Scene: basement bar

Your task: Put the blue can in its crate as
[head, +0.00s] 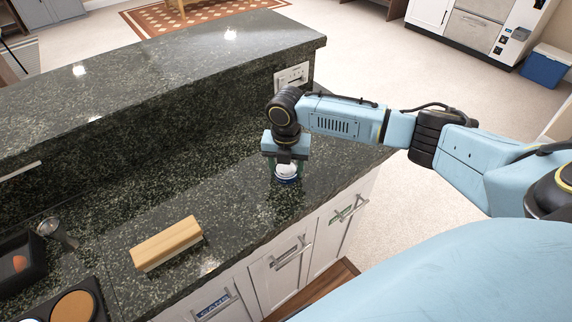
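A small can (287,175) with a pale top and a blue lower part stands on the dark granite counter, near its front edge. My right gripper (286,163) points down over it, with one finger on each side of the can. The fingers hide part of the can, and I cannot tell whether they press on it. No crate that is clearly the can's own shows in view. My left gripper is not in view.
A wooden block (166,243) with a pale underside lies left of the can. A metal cup (58,232), a black tray (22,262) and a dark holder with round brown tops (72,306) are farther left. A raised ledge (150,75) runs behind. A drawer label (213,303) seems to read "CANS".

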